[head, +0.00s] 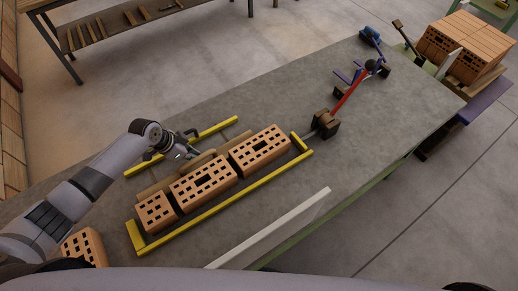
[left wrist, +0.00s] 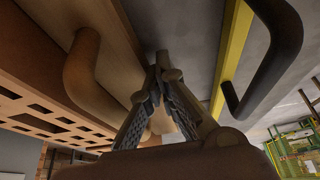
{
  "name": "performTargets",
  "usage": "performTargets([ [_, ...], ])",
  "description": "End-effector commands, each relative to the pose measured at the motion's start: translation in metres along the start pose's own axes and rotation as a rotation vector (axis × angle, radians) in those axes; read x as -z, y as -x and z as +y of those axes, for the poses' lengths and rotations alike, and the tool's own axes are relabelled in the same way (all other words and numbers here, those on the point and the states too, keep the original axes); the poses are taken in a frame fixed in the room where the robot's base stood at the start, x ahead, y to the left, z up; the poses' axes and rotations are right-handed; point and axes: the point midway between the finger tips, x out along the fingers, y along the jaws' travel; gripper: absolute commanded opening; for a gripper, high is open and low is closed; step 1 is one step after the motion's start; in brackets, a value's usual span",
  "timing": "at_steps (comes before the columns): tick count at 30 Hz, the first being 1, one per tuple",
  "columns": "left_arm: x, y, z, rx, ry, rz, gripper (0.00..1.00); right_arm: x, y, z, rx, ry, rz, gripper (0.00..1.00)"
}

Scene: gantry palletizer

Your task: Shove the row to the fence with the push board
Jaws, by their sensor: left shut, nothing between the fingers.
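A row of three perforated orange bricks (head: 203,181) lies on the grey table, with small gaps between them. The yellow fence (head: 225,198) runs along their near side, with short end pieces at both ends. The wooden push board (head: 150,191) lies along the far side of the row; its wood and a brown looped handle (left wrist: 82,65) show large in the left wrist view. My left gripper (head: 190,140) is just beyond the board. Its fingers (left wrist: 160,75) are shut and empty beside the handle, not around it. Whether they touch the board is unclear. My right gripper is out of view.
A second yellow bar (head: 222,127) lies beyond my left gripper. A wooden block with a red lever (head: 350,90) stands past the row's right end. A loose brick (head: 85,247) lies at lower left. A white rail (head: 275,229) edges the near side.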

Motion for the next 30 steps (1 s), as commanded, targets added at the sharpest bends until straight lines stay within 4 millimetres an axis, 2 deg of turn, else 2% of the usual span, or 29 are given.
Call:
performTargets([
  [1,0.001,-0.001,0.008,-0.012,-0.001,0.000,0.00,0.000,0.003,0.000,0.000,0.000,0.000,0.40],
  [30,-0.001,-0.002,0.044,-0.018,0.000,-0.005,0.00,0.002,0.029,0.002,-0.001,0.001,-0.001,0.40],
])
